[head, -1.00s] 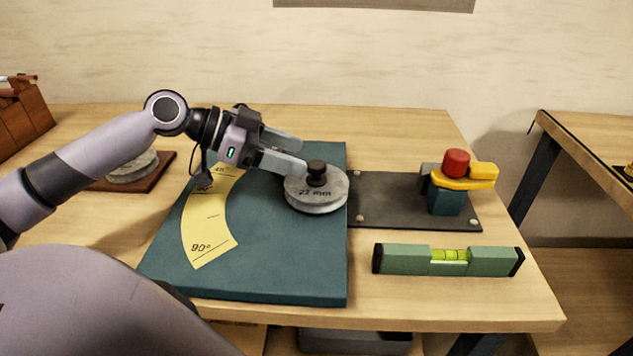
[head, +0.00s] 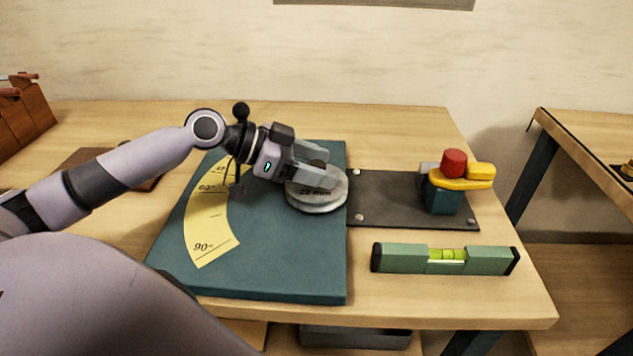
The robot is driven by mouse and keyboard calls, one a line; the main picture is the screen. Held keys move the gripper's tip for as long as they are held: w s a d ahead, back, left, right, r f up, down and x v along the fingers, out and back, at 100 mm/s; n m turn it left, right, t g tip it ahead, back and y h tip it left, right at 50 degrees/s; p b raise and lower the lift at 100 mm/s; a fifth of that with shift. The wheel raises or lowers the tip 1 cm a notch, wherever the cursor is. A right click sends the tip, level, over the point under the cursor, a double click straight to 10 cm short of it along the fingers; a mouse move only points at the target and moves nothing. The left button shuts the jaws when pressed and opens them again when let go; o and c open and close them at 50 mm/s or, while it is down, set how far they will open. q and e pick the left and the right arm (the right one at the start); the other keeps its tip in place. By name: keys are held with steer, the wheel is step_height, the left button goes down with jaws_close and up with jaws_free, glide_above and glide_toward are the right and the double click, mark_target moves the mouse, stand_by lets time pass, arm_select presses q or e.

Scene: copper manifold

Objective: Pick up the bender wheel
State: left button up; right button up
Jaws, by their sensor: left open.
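The bender wheel (head: 322,201) is a grey disc marked "22 mm" with a dark knob on top. It sits at the right edge of the teal bending board (head: 285,265). My left gripper (head: 320,168) is open at the wheel's knob, with its fingers over the top of the disc. The near finger hides most of the knob, so I cannot tell whether the fingers touch it. My right gripper is not in view.
A dark plate (head: 385,200) lies right of the board and carries a clamp with a red knob (head: 454,162) and yellow lever. A green spirit level (head: 445,258) lies in front. A yellow angle scale (head: 208,240) marks the board.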

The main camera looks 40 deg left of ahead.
mark_target(317, 164)
arm_select(q)
jaws_close()
steer(key=shift+r, duration=0.1)
step_height(317, 164, up, 20)
steer(key=p, duration=0.2)
stand_by(0.5)
